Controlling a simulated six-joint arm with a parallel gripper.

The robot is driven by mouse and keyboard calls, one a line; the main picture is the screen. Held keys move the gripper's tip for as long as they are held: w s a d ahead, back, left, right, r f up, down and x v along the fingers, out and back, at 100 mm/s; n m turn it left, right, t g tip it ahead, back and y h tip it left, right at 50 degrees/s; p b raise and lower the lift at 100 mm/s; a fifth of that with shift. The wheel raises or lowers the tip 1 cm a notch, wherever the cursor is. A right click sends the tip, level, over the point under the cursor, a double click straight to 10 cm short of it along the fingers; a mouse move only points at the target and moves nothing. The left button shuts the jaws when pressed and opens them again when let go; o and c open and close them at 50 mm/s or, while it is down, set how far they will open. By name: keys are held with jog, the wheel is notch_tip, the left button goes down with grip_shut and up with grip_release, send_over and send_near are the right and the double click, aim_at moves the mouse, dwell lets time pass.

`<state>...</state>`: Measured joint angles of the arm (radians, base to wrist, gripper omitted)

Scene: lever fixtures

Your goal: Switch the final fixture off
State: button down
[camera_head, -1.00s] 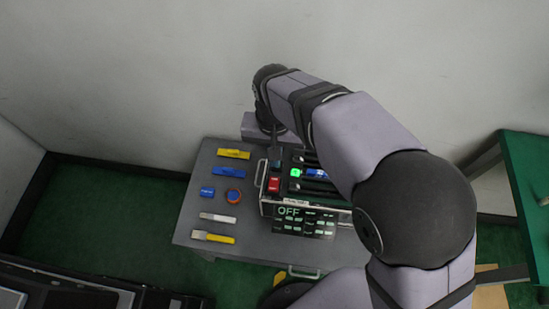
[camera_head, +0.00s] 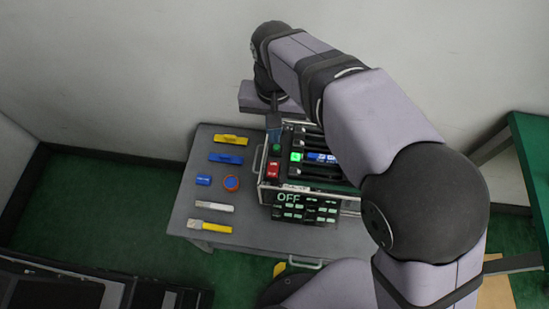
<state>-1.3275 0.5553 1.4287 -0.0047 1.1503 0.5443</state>
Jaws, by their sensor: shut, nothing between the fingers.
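A silver-edged case (camera_head: 262,193) stands on the grey table, holding a panel with several dark horizontal slots (camera_head: 318,172). At its left side are a red switch (camera_head: 273,170) and a small green piece (camera_head: 277,148). A green-lit square (camera_head: 296,157) and a blue lit strip (camera_head: 320,157) show beside the slots. My arm hides the panel's right part.
A wall (camera_head: 140,70) rises behind. A green table (camera_head: 535,165) stands at right. Dark equipment (camera_head: 90,285) is at lower left.

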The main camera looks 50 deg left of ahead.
jog(key=p, duration=0.3)
send_over(275, 165)
notch_tip(275, 165, down, 12)
jog(key=shift+f, duration=1)
jog(key=shift+a+f+b, duration=0.1)
jog(key=shift+f+b, duration=0.2)
jog(key=shift+s+d, duration=0.15)
jog(key=shift+d, duration=0.1)
jog(key=shift+s+d+r+p, duration=0.15)
jog(key=shift+s+d+p, duration=0.25)
jog(key=shift+s+d, duration=0.05)
jog(key=shift+a+r, duration=0.1)
jog(key=shift+r, duration=0.05)
